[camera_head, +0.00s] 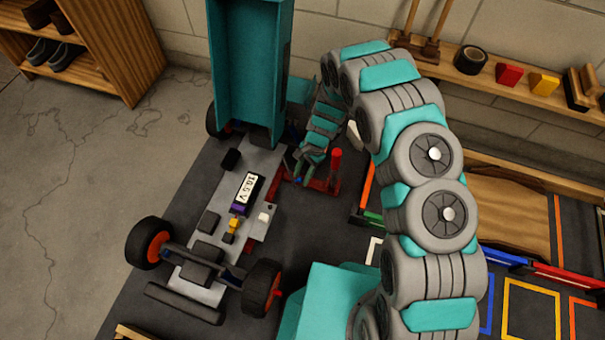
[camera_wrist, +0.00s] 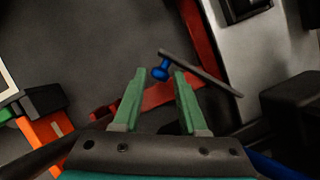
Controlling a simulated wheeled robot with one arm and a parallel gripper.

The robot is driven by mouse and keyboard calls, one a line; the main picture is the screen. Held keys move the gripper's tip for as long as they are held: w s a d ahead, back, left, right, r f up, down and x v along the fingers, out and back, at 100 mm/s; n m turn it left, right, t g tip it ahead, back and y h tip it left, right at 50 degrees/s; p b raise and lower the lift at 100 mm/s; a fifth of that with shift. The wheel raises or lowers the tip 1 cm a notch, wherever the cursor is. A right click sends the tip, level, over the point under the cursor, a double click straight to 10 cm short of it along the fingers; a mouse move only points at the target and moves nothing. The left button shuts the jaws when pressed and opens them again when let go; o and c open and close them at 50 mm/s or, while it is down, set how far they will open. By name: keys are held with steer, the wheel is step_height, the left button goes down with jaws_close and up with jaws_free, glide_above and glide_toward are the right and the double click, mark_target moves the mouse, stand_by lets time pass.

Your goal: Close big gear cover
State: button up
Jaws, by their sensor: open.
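A thin dark flap (camera_wrist: 208,75) with a blue knob (camera_wrist: 160,71) on it shows nearly edge-on in the wrist view, tilted beside a red frame (camera_wrist: 165,97). It looks like the big gear cover, but I cannot tell for sure. My gripper (camera_wrist: 160,75) is open, with its green fingers on either side of the blue knob; I cannot tell whether they touch it. In the head view my gripper (camera_head: 300,170) points down beside the car chassis (camera_head: 258,165), near the red frame (camera_head: 325,187). The gear itself is not clearly visible.
The teal car body (camera_head: 240,70) stands raised at the chassis's rear, close to my arm. A battery marked 10.5 V (camera_head: 247,187) lies on the chassis. A red post (camera_head: 335,160) rises right of my gripper. A shelf of tools (camera_head: 500,85) runs along the wall.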

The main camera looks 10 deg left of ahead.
jaws_close()
stand_by(1.4)
